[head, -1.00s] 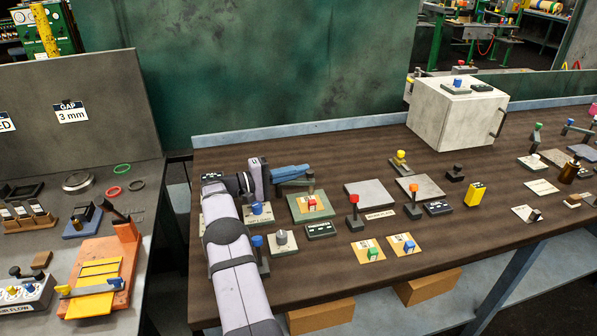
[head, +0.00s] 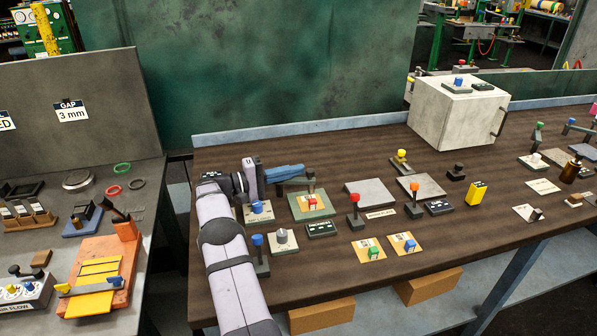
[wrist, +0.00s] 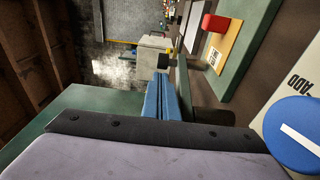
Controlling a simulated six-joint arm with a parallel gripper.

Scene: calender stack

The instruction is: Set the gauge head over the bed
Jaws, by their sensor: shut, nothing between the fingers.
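My gripper (head: 301,170) has blue fingers pressed together and empty. It points right above the left part of the bench, and its fingers also show in the wrist view (wrist: 166,97). A grey swing arm on a post, which looks like the gauge head (head: 297,181), lies just in front of the fingers and over the back of a green plate, apparently the bed (head: 325,213). I cannot tell whether the fingers touch the arm. On the bed lies a tan card with a red block (head: 312,198); the block also shows in the wrist view (wrist: 216,23).
A dark thickness readout (head: 321,229) lies before the bed. A blue button (head: 257,207), a grey knob (head: 282,238) and a blue-topped lever (head: 258,250) stand close by. Red-topped (head: 355,205) and orange-topped levers stand right. Bench behind is clear.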

